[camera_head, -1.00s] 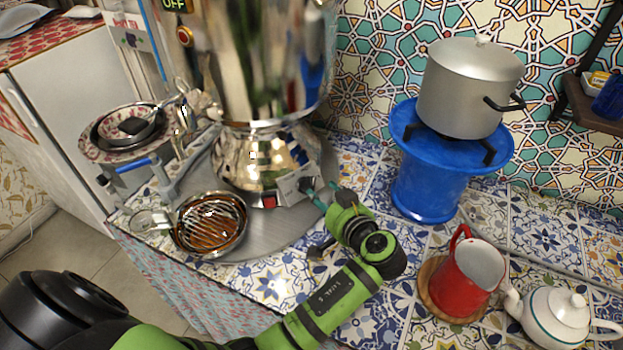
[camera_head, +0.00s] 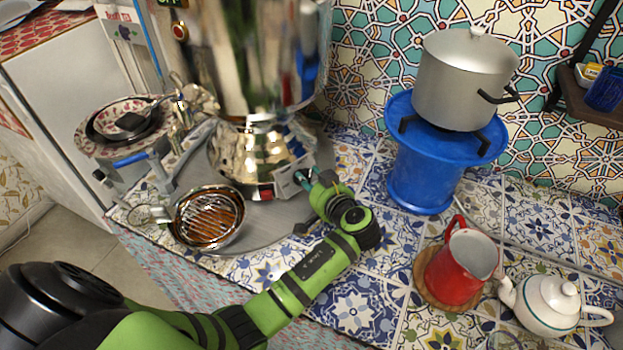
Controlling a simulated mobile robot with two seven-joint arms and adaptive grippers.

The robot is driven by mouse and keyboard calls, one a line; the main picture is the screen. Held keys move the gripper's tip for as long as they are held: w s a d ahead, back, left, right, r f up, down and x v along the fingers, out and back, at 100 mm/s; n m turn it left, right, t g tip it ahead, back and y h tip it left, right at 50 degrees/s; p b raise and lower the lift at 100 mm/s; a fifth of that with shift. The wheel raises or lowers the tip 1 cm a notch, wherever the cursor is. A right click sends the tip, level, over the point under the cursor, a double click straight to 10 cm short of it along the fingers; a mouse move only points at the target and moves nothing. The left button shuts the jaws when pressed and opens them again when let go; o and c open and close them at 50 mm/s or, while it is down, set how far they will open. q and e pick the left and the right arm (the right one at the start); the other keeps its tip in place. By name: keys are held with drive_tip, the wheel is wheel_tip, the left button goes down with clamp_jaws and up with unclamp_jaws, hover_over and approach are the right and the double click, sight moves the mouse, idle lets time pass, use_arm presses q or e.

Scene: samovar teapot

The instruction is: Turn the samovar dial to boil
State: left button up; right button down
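The shiny metal samovar (camera_head: 250,151) stands on a round grey tray (camera_head: 272,232) at the back of the tiled counter. A small light-grey control panel (camera_head: 287,181) sits low on the right front of its base, beside a red switch (camera_head: 266,193). The dial cannot be made out; the fingers seem to cover that spot. Whether the fingers are shut on it is too small to tell. My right gripper is not in view.
A round strainer bowl (camera_head: 207,219) sits in front of the samovar, left of my arm. A blue stand (camera_head: 424,178) with a silver pot (camera_head: 462,82), a red pitcher (camera_head: 457,271) and a white teapot (camera_head: 548,304) stand to the right. Stacked plates (camera_head: 90,142) are at left.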

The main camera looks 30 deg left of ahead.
use_arm(q)
drive_tip(key=shift+r, duration=0.1)
drive_tip(key=shift+r+m+h+p, duration=0.15)
drive_tip(key=shift+m+h+p, duration=0.25)
drive_tip(key=shift+p, duration=0.45)
drive_tip(key=m+h+p, duration=0.1)
drive_tip(key=m+p, duration=0.3)
drive_tip(key=p, duration=0.1)
drive_tip(key=m+h+p, duration=0.1)
drive_tip(key=m+p, duration=0.3)
drive_tip(key=p, duration=0.1)
drive_tip(key=shift+s+a+r+t+h, duration=0.1)
drive_tip(key=shift+s+r+t+h, duration=0.1)
drive_tip(key=shift+t+h, duration=0.15)
drive_tip(key=shift+f+m+h+p, duration=0.3)
drive_tip(key=shift+m+h+p, duration=0.15)
drive_tip(key=shift+m+p, duration=0.95)
drive_tip(key=o, duration=0.9)
drive_tip(key=shift+f, duration=0.1)
drive_tip(key=shift+o, duration=0.2)
drive_tip(key=v, duration=1.2)
drive_tip(key=shift+w, duration=0.2)
